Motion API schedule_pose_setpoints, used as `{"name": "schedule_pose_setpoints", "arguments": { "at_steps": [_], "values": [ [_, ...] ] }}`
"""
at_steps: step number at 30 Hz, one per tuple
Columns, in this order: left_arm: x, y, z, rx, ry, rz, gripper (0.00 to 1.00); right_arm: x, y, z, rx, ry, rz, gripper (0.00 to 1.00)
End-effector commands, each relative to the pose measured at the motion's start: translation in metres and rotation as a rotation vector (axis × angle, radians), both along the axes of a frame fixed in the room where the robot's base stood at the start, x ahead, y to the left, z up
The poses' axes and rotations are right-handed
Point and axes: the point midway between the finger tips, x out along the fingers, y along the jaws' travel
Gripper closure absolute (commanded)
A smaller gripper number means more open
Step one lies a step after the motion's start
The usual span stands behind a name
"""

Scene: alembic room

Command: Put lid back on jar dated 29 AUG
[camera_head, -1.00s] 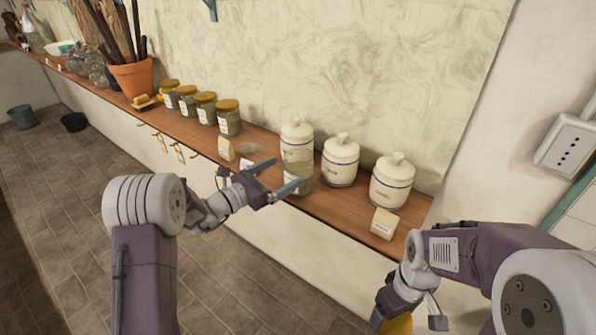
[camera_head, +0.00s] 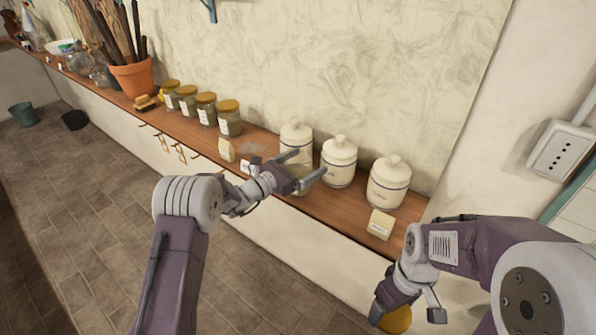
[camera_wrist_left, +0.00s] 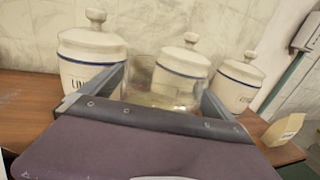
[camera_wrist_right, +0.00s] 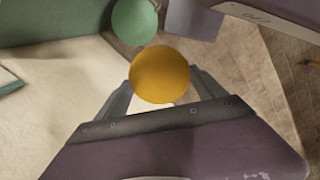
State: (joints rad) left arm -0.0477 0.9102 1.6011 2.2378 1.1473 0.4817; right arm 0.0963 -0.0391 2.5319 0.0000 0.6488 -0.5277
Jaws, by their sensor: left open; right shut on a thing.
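A lidless glass jar (camera_head: 300,185) with pale contents stands on the wooden shelf in front of the white canisters. My left gripper (camera_head: 311,163) is open, with its fingers around the jar; the left wrist view shows the jar's clear glass (camera_wrist_left: 143,76) between them, its lower part hidden by the gripper. I cannot read a date on it. My right gripper (camera_wrist_right: 161,88) is shut on a round yellow lid (camera_wrist_right: 160,74). In the head view the lid (camera_head: 398,320) is low at the bottom right, away from the shelf and partly hidden by the gripper.
Three white lidded canisters (camera_head: 340,165) stand along the wall behind the jar. Several yellow-lidded jars (camera_head: 206,110) stand farther left.

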Motion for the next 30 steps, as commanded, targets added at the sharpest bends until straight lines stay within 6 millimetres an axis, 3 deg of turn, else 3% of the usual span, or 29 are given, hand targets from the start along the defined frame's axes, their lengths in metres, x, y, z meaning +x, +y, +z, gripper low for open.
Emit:
{"name": "schedule_pose_setpoints", "arguments": {
  "at_steps": [9, 18, 30],
  "values": [
    [0.000, 0.000, -0.001, 0.000, 0.000, 0.001, 0.00, 0.000, 0.000, 0.000, 0.000, 0.000, 0.000, 0.58],
    [0.000, 0.000, -0.001, 0.000, 0.000, 0.001, 0.81, 0.000, 0.000, 0.000, 0.000, 0.000, 0.000, 0.58],
    [0.001, 0.000, 0.012, 0.000, -0.005, 0.001, 0.81, 0.000, 0.000, -0.004, 0.000, 0.000, 0.000, 0.58]
  ]
}}
